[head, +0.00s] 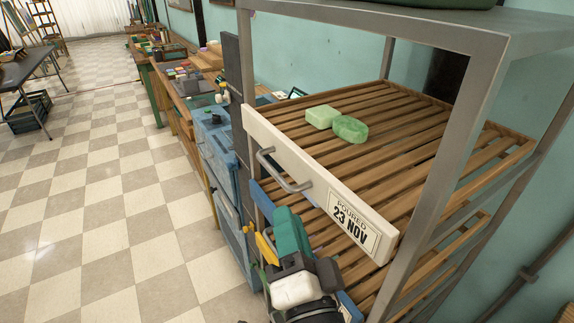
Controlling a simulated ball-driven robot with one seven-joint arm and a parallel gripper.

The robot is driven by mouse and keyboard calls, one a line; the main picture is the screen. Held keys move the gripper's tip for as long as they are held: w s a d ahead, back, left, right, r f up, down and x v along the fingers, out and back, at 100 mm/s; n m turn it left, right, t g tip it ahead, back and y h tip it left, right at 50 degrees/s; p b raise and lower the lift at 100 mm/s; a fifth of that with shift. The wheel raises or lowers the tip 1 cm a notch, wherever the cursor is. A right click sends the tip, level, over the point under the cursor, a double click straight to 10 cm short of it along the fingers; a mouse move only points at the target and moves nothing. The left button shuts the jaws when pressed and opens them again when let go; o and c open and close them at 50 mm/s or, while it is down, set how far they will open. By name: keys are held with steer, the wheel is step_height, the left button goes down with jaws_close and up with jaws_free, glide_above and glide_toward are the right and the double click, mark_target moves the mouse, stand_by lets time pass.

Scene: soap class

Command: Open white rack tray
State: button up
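The white rack tray (310,165) has a cream-white front panel, a grey bar handle (283,171) and a label reading "POURED 23 NOV". It sits in the grey metal rack, its front about level with the front posts, so it looks closed. Two green soaps, one square (321,117) and one rounded (350,129), lie on its wooden slats. My gripper (266,247), with yellow finger parts, is at the bottom centre, below and in front of the white front and apart from its handle. My wrist and teal arm parts partly hide it, so its opening is unclear.
A lower tray with a blue front (262,201) sits beneath, partly hidden by my arm. The rack's right front post (455,135) stands beside the white front. A blue cabinet (217,150) stands beyond the rack. The checkered floor (110,210) at left is clear.

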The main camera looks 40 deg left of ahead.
mark_target(277, 173)
steer(key=p+x, duration=0.2)
steer(key=x, duration=0.8)
jaws_close()
